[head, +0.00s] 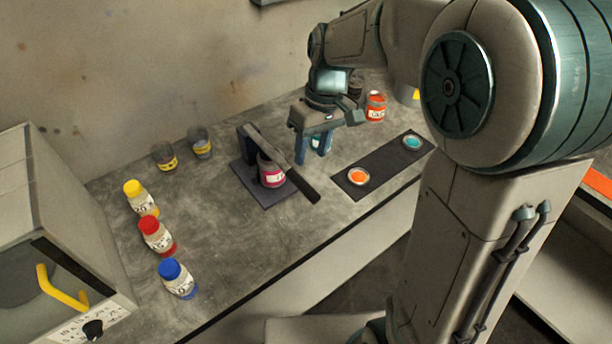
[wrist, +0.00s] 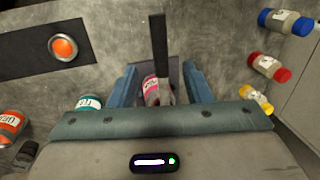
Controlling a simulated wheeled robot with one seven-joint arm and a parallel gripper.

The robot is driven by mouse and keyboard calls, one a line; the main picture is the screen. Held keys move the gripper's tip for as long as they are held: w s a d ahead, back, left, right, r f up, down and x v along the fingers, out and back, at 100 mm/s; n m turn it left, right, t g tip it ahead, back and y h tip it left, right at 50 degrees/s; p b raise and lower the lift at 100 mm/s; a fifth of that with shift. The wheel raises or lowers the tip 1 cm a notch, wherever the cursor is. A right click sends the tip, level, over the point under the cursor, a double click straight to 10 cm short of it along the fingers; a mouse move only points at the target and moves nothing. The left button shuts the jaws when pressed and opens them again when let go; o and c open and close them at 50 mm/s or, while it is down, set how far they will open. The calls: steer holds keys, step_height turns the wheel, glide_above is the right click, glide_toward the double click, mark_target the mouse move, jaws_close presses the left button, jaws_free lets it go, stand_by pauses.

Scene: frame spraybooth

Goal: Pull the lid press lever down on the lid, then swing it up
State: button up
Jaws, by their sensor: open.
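The lid press (head: 248,180) stands on the bench on a dark base plate. A pink-labelled can (head: 271,175) stands on it beneath the dark lever (head: 301,184), which reaches out over the can toward the bench's front edge. I cannot tell whether the lever touches the lid. My gripper (head: 312,158) is open and empty, with its blue fingers pointing down behind and right of the lever. In the wrist view, the lever (wrist: 159,40) and can (wrist: 152,88) appear in the gap between the fingers (wrist: 160,72); the lever's far end extends beyond the fingertips.
A black mat (head: 380,165) right of the press carries an orange disc (head: 358,177) and a teal disc (head: 412,142). A teal can (wrist: 90,102) and an orange can (head: 376,107) stand nearby. Several paint bottles (head: 156,236) and two cups (head: 200,143) stand left, beside a grey box (head: 60,240).

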mark_target(305, 183)
steer(key=f, duration=0.3)
steer(key=a+f, duration=0.1)
steer(key=f, duration=0.2)
steer(key=s+f+p, duration=0.1)
steer(key=f, duration=0.1)
steer(key=shift+a+f, duration=0.2)
steer(key=shift+f, duration=0.2)
